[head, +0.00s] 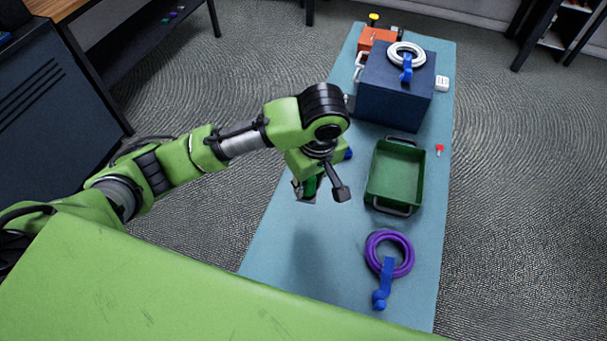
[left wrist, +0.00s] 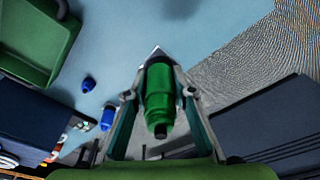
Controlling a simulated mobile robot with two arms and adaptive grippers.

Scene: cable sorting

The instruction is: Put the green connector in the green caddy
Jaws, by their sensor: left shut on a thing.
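My left gripper (head: 306,192) is shut on the green connector (left wrist: 160,97) and holds it above the blue mat. In the left wrist view the connector sits between the two fingers (left wrist: 160,92). In the head view it is mostly hidden by the gripper and wrist, with a little green showing (head: 312,185). The green caddy (head: 398,172) is an open tray with grey handles, on the mat to the right of the gripper. It looks empty. Part of it shows at the top left of the left wrist view (left wrist: 32,42). My right gripper is not in view.
A coiled purple cable (head: 372,252) with a blue connector (head: 382,285) lies nearer on the mat (head: 345,235). A dark blue box (head: 390,95) bearing a white cable coil (head: 407,53) stands beyond the caddy. A small red piece (head: 439,149) lies right of the caddy.

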